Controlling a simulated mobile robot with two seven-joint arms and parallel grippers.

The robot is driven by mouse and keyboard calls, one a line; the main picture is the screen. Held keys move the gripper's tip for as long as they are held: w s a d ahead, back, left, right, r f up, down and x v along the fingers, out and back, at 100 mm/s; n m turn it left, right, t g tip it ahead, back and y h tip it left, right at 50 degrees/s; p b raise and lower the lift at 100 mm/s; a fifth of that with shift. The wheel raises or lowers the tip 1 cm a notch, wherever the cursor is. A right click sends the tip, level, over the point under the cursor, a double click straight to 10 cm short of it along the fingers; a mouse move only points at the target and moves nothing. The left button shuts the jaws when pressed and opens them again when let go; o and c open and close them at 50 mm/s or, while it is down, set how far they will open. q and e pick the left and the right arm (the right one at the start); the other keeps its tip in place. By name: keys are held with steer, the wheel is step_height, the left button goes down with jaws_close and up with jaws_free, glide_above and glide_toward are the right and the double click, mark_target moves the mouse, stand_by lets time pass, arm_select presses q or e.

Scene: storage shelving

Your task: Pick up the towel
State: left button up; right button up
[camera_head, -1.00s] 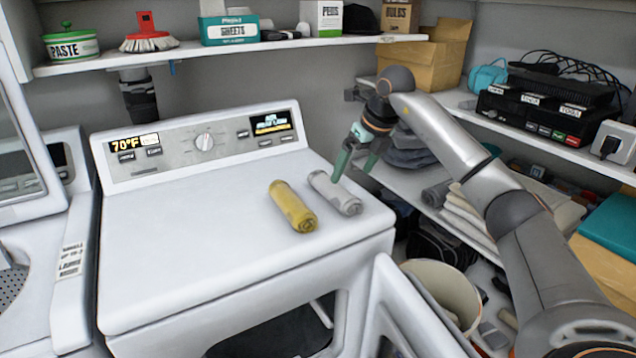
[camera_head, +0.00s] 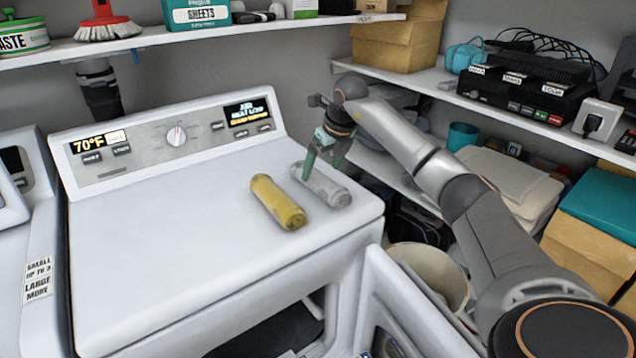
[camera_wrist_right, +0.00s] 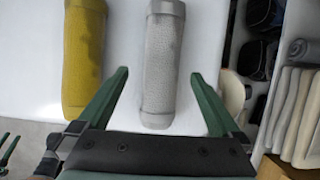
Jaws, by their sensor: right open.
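Two rolled towels lie side by side on the white machine top. One is yellow (camera_head: 277,203); the other is grey (camera_head: 328,190), to its right. Both show in the right wrist view, yellow (camera_wrist_right: 82,60) at left and grey (camera_wrist_right: 160,55) in the middle. My right gripper (camera_head: 320,170) is open and empty over the grey towel. In the wrist view its green fingers (camera_wrist_right: 160,74) point along both sides of the grey roll, apart from it. A small green pronged shape (camera_wrist_right: 7,148) at the lower left edge may be my left gripper; its state is unclear.
The white machine (camera_head: 150,235) has a raised control panel (camera_head: 170,140) behind the towels. Its door (camera_head: 405,310) hangs open in front. A bin (camera_head: 430,275) stands at right. Loaded shelves (camera_head: 430,85) line the right wall. The machine top left of the towels is clear.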

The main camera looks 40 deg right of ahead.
mark_target(320, 175)
steer(key=x, duration=0.4)
steer(key=shift+f, duration=0.15)
steer(key=shift+d, duration=0.1)
steer(key=c, duration=1.4)
steer(key=shift+c, duration=0.5)
